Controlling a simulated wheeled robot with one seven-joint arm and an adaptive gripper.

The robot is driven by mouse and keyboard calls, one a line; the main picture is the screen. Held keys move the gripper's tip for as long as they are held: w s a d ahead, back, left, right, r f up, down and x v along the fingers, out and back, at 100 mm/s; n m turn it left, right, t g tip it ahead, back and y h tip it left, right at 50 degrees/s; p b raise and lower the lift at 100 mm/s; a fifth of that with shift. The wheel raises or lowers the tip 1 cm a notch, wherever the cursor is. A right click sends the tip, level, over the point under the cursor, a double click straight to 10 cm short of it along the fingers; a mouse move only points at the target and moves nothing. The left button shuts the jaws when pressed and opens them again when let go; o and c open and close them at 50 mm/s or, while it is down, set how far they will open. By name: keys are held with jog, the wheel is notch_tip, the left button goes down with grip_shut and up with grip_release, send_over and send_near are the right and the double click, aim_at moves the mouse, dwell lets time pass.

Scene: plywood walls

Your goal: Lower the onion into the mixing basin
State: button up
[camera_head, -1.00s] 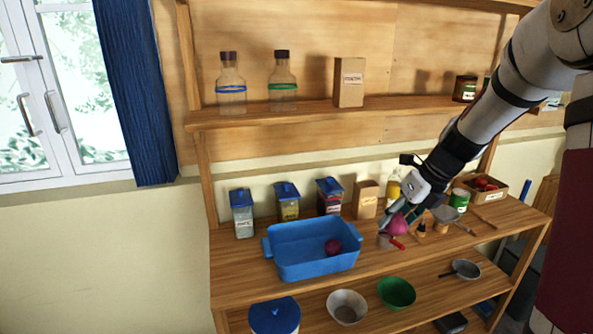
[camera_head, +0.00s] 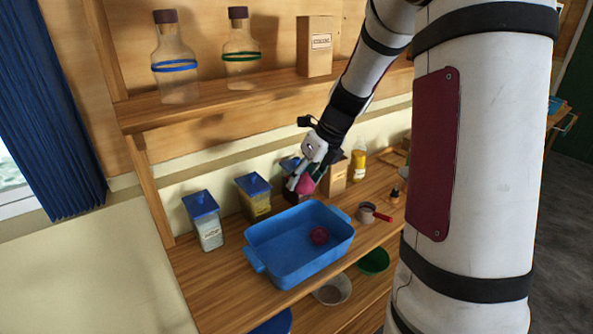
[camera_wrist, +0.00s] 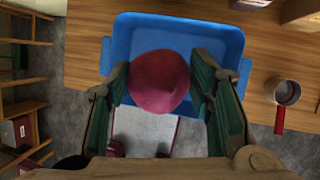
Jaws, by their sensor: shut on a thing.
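My gripper (camera_head: 302,182) is shut on a red-purple onion (camera_head: 307,186). In the wrist view the onion (camera_wrist: 159,81) sits between the two green-padded fingers (camera_wrist: 160,88).
Bowls (camera_head: 374,261) (camera_head: 333,289) sit on the lower shelf. A shelf with bottles (camera_head: 178,65) is above.

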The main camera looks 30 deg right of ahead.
notch_tip(320, 180, down, 8)
jog(key=b, duration=0.3)
jog(key=shift+w, duration=0.1)
dwell(0.3)
jog(key=shift+w+a, duration=0.2)
jog(key=shift+w, duration=0.05)
jog(key=shift+f+b, duration=0.1)
jog(key=shift+b, duration=0.2)
notch_tip(320, 180, down, 7)
jog(key=b, duration=0.3)
jog(key=shift+f+b, duration=0.2)
jog(key=shift+b, duration=0.2)
dwell(0.8)
